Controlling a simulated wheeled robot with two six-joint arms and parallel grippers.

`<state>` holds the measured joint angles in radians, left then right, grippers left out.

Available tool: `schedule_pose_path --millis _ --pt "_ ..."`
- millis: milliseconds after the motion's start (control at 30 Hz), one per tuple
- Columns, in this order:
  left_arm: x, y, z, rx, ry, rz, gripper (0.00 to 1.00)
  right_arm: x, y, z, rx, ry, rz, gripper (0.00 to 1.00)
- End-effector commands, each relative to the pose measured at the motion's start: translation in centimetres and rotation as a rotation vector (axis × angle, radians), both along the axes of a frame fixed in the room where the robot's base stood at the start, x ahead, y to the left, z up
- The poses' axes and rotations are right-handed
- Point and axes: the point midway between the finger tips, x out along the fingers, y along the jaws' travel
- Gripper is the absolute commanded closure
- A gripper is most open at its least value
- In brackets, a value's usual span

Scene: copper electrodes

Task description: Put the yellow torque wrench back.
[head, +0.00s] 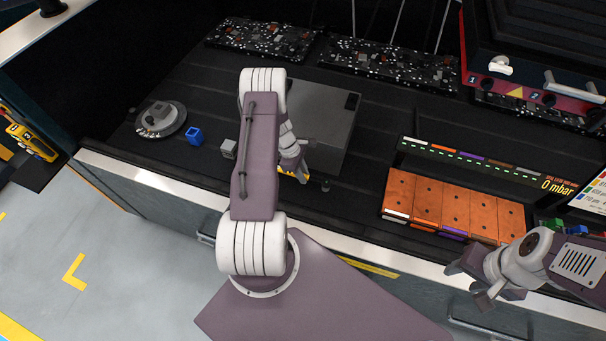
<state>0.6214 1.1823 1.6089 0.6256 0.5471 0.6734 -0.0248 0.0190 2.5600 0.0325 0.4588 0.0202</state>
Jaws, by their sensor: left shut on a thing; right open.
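My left arm reaches over the dark bench, and its gripper (296,170) is beside the grey box-shaped unit. It is shut on a yellow thing (303,177), which shows only as small bits at the fingertips. This looks like the yellow torque wrench, but my arm and gripper hide most of it. My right gripper (480,292) is open and empty at the bench's front edge, at lower right, below the copper plates.
Orange copper plates (427,196) stand in a rack at right, by a "0 mbar" display. A grey unit (327,112), blue cube (195,136), grey cube (228,148) and round dial-like piece (161,119) are on the bench. Circuit boards (390,68) line the back. A yellow-black device (32,142) is far left.

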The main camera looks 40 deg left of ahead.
Motion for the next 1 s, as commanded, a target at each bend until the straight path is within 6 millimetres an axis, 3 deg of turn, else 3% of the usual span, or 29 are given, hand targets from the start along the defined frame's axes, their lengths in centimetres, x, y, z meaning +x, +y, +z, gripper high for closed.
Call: schedule_pose_path --millis 1000 --pt "0.0 0.0 -2.0 0.0 0.0 0.0 1.0 0.0 0.0 -1.8 0.0 0.0 0.0 0.53"
